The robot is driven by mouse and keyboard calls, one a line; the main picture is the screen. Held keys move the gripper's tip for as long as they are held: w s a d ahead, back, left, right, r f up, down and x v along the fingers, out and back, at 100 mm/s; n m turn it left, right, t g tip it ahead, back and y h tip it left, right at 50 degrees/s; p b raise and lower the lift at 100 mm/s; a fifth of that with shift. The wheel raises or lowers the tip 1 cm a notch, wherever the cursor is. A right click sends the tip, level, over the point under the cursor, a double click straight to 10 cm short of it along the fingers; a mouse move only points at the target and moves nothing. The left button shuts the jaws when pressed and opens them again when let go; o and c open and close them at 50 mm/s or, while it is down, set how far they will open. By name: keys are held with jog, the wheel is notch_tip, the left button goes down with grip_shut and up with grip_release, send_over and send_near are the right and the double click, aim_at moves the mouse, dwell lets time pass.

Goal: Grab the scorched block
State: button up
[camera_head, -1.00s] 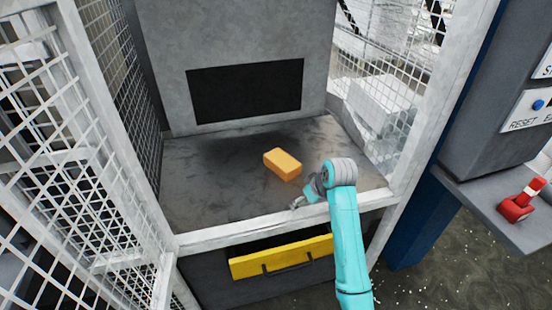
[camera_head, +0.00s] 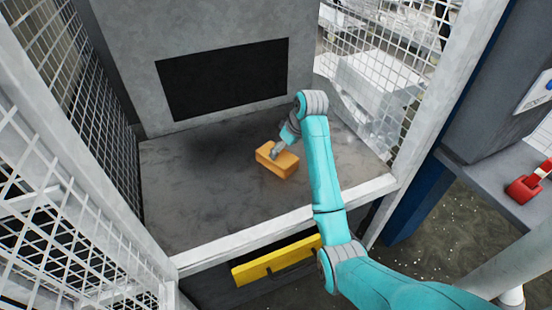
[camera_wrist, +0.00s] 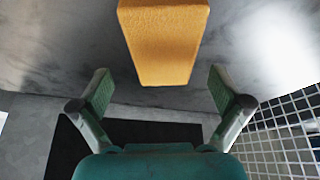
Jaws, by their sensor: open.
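An orange-yellow foam block (camera_head: 283,167) lies on the grey press bed (camera_head: 190,190). It shows no clear scorch marks. My gripper (camera_head: 276,151) is over the block in the head view and hides part of its top. In the wrist view the block (camera_wrist: 163,45) is at the top middle, in line with the gap between the fingers. The fingers of my gripper (camera_wrist: 162,92) are open on either side of that gap, and nothing is held between them.
White mesh guards (camera_head: 70,160) stand on the left and right of the bed. A white rail (camera_head: 235,240) runs along its front, above a yellow drawer front (camera_head: 275,262). A dark opening (camera_head: 222,78) is in the back wall. A red switch (camera_head: 527,185) is at right.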

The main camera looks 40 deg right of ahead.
aim_at(277, 159)
jog(key=shift+a+x, duration=0.1)
jog(key=shift+x, duration=1.45)
jog(key=shift+a+x, duration=0.15)
jog(key=shift+x, duration=1.4)
jog(key=shift+w, duration=0.1)
jog(key=c, duration=0.9)
